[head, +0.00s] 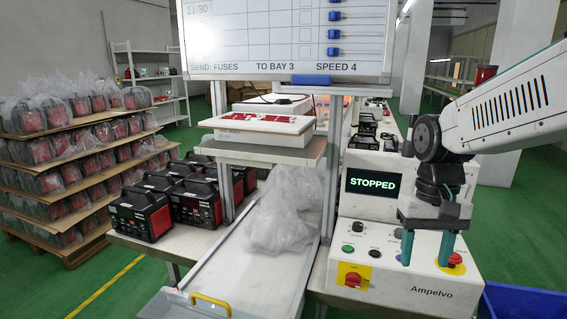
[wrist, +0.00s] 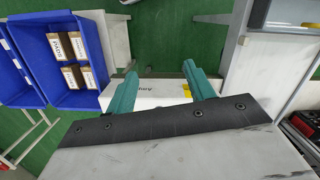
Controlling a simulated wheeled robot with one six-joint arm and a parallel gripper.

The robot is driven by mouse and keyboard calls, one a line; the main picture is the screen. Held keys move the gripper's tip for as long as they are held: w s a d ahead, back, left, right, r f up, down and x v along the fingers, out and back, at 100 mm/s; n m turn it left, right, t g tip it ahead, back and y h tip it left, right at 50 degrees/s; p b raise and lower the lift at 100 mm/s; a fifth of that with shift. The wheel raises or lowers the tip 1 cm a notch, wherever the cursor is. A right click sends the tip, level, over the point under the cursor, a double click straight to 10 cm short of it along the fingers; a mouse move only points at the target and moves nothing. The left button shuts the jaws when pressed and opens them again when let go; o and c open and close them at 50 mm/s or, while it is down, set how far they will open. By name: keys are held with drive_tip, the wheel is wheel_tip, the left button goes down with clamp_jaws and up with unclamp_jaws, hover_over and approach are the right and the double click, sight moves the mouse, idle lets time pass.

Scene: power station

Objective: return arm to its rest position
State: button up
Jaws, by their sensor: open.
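My gripper (head: 426,252) hangs at the right of the head view, in front of the white control panel (head: 400,282) marked Ampelvo. Its two teal fingers point down, stand apart and hold nothing. In the wrist view my gripper (wrist: 160,74) also shows open, with a white box-like surface (wrist: 155,93) between and beyond the fingers. My arm reaches in from the right edge. A display (head: 373,184) above the panel reads STOPPED. I cannot tell the exact gap between the fingers and the panel.
The panel carries a red stop button (head: 455,259), a red switch on yellow (head: 353,278) and a green button (head: 347,249). A blue bin (head: 520,303) stands at lower right. A chute (head: 240,285) holds clear plastic bags (head: 282,212). Black-red power units (head: 142,213) stand left.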

drive_tip(key=s+r+n+t, duration=0.1)
drive_tip(key=s+t, duration=0.1)
drive_tip(key=s, duration=1.4)
drive_tip(key=shift+s+d+r+t, duration=0.35)
drive_tip(key=shift+d+t, duration=0.05)
